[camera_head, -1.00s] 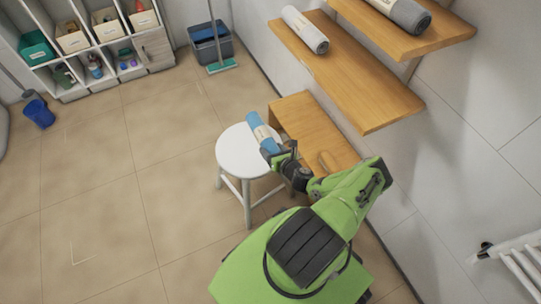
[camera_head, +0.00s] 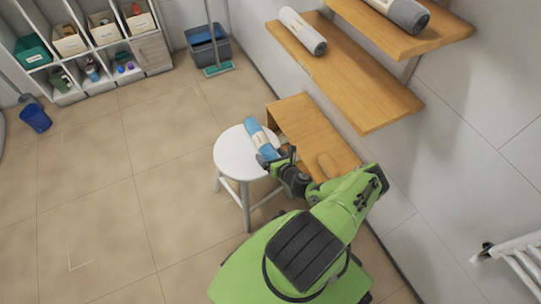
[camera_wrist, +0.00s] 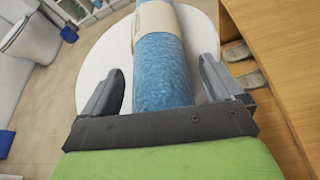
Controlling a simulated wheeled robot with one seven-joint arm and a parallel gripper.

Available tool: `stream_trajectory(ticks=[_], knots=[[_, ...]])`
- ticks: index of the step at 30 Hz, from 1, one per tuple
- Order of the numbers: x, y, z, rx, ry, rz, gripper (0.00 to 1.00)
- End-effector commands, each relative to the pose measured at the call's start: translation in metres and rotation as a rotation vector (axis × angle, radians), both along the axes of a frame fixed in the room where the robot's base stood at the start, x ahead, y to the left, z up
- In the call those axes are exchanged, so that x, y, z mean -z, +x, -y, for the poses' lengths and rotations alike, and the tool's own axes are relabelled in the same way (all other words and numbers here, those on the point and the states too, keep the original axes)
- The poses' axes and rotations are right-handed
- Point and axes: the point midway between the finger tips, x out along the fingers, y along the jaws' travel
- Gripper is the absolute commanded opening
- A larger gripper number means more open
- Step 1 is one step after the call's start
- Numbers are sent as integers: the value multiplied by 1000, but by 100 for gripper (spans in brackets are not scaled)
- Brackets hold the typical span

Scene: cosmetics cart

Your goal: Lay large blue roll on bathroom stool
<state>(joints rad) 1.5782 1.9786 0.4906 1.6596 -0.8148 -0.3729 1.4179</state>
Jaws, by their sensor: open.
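The large blue roll (camera_head: 262,139), with a cream band around it, lies on the round white seat of the bathroom stool (camera_head: 232,158) in the head view. In the wrist view the blue roll (camera_wrist: 162,70) runs away from me between my fingers, above the white stool seat (camera_wrist: 112,62). My gripper (camera_head: 279,160) is at the near end of the roll. In the wrist view my gripper (camera_wrist: 157,92) is open, with a gap between each finger and the roll. The roll's underside is hidden.
A wooden bench (camera_head: 314,132) stands close to the stool's right. Wooden wall shelves (camera_head: 350,80) with a white-grey roll (camera_head: 303,31) and a grey roll (camera_head: 401,13) are above it. The floor (camera_head: 100,190) left of the stool is clear.

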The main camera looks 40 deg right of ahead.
Motion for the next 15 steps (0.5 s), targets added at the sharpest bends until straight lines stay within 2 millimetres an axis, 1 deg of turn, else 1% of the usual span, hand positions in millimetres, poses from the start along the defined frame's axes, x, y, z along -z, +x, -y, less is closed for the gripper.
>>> stream_trajectory(ticks=[1, 6, 9, 12, 15], knots=[[-6, -11, -1, 2, 2, -4, 94], [-26, -54, -10, 5, 5, -2, 94], [-35, -77, -14, 4, 4, -3, 94], [-41, -94, -18, 2, 3, -2, 94], [-44, -104, -20, 2, 1, -1, 94]])
